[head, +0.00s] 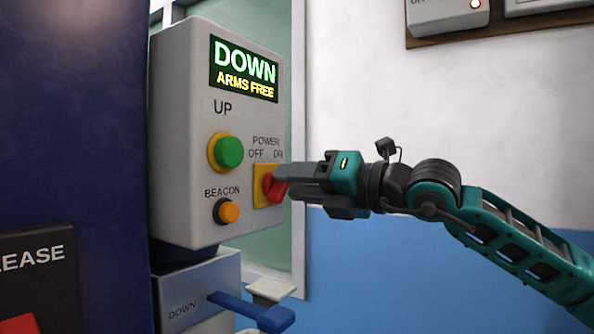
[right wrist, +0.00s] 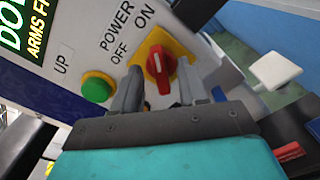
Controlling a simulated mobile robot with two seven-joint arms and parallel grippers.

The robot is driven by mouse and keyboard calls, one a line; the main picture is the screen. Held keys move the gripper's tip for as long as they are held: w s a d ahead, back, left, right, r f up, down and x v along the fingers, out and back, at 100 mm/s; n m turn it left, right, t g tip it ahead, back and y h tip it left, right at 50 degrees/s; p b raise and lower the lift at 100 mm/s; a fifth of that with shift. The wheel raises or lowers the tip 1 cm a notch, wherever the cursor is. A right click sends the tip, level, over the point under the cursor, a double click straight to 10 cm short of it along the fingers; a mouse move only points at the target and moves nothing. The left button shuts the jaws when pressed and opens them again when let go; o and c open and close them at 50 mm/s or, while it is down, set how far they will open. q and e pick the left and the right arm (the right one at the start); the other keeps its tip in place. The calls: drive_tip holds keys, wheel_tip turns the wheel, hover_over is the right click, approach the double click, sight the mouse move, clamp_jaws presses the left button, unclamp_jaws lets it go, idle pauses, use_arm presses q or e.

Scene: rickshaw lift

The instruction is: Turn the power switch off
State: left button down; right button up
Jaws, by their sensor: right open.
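The power switch is a red rotary knob (head: 272,188) on a yellow plate, low on the right side of the grey control box (head: 185,130). OFF is printed above it on the left and ON on the right. In the right wrist view the red knob (right wrist: 159,66) shows a white line; I cannot tell for sure which label it points to. My right gripper (head: 284,181) is open, its fingertips close at the knob. In the right wrist view the fingers (right wrist: 157,88) stand on either side of the knob; contact is not clear. My left gripper is not in view.
The box has a lit display (head: 244,68) reading DOWN, ARMS FREE, a green UP button (head: 230,152) and an orange BEACON button (head: 229,212). Below is a blue DOWN lever (head: 245,306). A dark blue column (head: 75,120) stands left.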

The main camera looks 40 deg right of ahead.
drive_tip(key=shift+w+a, duration=0.1)
drive_tip(key=shift+w, duration=0.05)
drive_tip(key=shift+c, duration=0.3)
clamp_jaws()
